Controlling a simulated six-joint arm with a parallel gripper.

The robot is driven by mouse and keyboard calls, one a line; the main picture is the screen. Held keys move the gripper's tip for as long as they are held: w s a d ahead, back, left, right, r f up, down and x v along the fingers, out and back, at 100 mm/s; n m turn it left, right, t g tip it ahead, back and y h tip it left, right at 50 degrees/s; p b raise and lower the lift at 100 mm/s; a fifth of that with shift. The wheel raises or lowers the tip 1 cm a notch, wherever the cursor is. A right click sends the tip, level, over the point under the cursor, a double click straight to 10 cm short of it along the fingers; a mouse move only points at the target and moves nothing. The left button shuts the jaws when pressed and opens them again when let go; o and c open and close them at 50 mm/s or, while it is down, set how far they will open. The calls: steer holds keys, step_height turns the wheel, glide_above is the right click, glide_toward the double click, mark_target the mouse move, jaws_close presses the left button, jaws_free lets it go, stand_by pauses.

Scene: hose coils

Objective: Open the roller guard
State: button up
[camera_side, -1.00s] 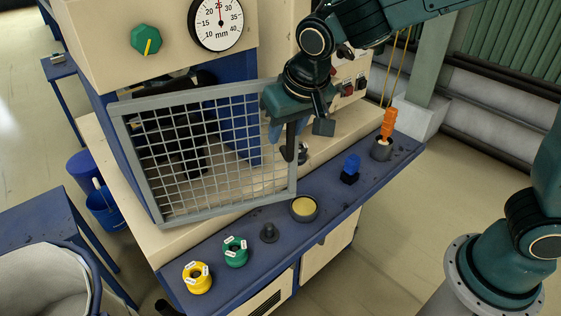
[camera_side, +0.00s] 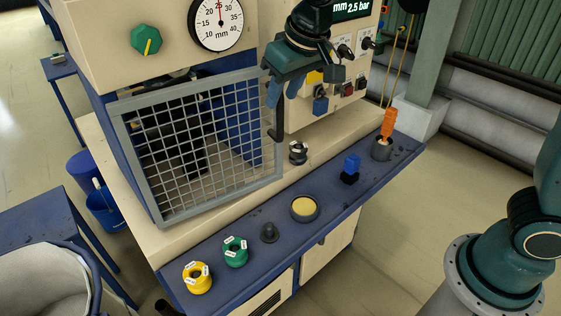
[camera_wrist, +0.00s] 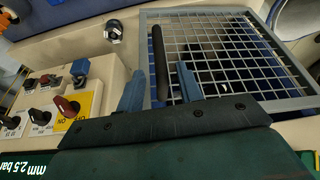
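The roller guard, a grey frame with wire mesh (camera_side: 200,140), stands upright in front of the machine's dark opening. It also shows in the wrist view (camera_wrist: 225,55). Its black vertical handle (camera_side: 280,125) is at the frame's right edge; it also shows in the wrist view (camera_wrist: 159,60). My gripper (camera_side: 281,98) is at the handle's upper end. Its blue fingers stand apart, one on each side of the handle in the wrist view (camera_wrist: 160,88), with gaps showing between. I cannot tell how deep the handle sits between them.
The blue ledge (camera_side: 330,215) carries a yellow coil (camera_side: 197,277), a green coil (camera_side: 235,251), a round yellow-filled dish (camera_side: 305,208), a blue block (camera_side: 351,168) and an orange-handled tool (camera_side: 388,125). A control panel with knobs (camera_side: 345,52) is right of my gripper.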

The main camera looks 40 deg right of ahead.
steer(key=v, duration=0.8)
steer(key=s+d+f, duration=0.2)
steer(key=s+d, duration=0.2)
steer(key=s, duration=0.3)
steer(key=s+d+f, duration=0.2)
steer(key=s+d, duration=0.2)
steer(key=s, duration=0.4)
steer(key=s+d+f+t, duration=0.1)
steer(key=s+d+f, duration=0.2)
steer(key=s, duration=0.4)
steer(key=shift+s+d, duration=0.25)
steer(key=shift+d, duration=0.4)
steer(key=shift+w, duration=0.1)
steer(key=shift+c, duration=0.4)
steer(key=w+a+r, duration=0.2)
steer(key=w+a, duration=0.2)
steer(key=w, duration=0.3)
steer(key=w+a+r, duration=0.3)
steer(key=w+a, duration=0.1)
steer(key=w, duration=0.3)
steer(key=w+a+r+g, duration=0.1)
steer(key=w+a+r, duration=0.1)
steer(key=w+a, duration=0.2)
steer(key=w, duration=0.3)
steer(key=shift+w+a+r, duration=0.15)
steer(key=shift+w+a, duration=0.15)
steer(key=shift+w, duration=0.05)
